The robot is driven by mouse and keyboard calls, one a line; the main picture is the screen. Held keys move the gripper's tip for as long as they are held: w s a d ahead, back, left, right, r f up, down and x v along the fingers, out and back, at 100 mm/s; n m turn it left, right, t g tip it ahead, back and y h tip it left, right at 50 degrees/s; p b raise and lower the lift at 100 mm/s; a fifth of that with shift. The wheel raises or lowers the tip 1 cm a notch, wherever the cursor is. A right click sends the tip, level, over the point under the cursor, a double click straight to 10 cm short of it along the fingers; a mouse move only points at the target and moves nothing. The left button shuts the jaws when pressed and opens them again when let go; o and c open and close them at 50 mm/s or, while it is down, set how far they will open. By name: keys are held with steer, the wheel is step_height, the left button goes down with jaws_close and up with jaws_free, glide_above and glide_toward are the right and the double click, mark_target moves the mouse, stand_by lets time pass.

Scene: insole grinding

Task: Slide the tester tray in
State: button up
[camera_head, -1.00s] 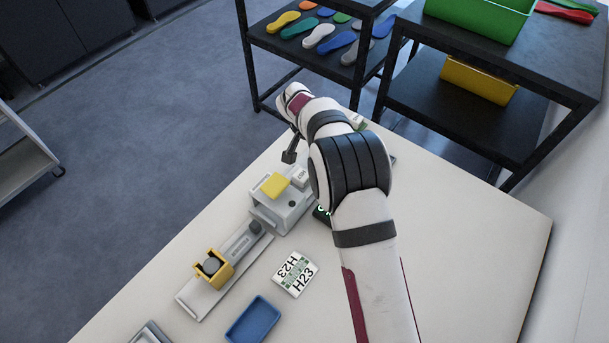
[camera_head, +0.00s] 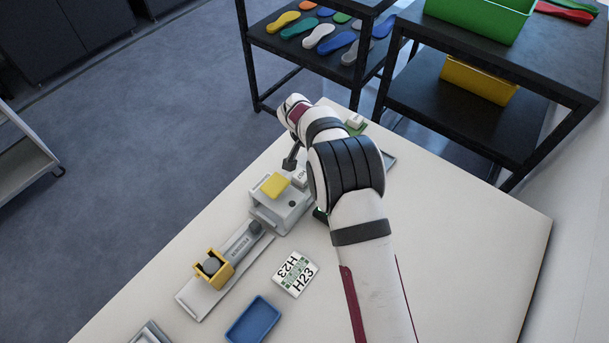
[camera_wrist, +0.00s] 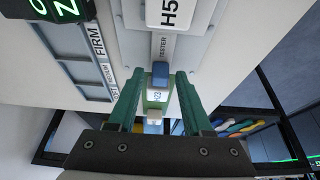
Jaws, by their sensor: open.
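In the wrist view, a pale strip labelled TESTER (camera_wrist: 163,47) runs below a white block marked H5 (camera_wrist: 170,14). A small blue block (camera_wrist: 160,73) is at the strip's lower end. A green and white piece marked 23 (camera_wrist: 156,96) and a small pale block (camera_wrist: 154,115) lie in line with it. My gripper (camera_wrist: 160,76) is open, its green fingers on either side of this line. I cannot tell whether they touch anything. In the head view my arm hides most of the tester.
A grey grinder (camera_head: 283,208) with a yellow pad stands left of my arm. A yellow holder (camera_head: 213,268) sits on its rail. An H23 card (camera_head: 295,274) and blue tray (camera_head: 252,320) lie nearby. A FIRM, MEDIUM, SOFT tray (camera_wrist: 92,60) lies left of the tester.

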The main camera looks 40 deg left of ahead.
steer(key=shift+f, duration=0.9)
steer(key=shift+r, duration=0.1)
steer(key=shift+c, duration=0.2)
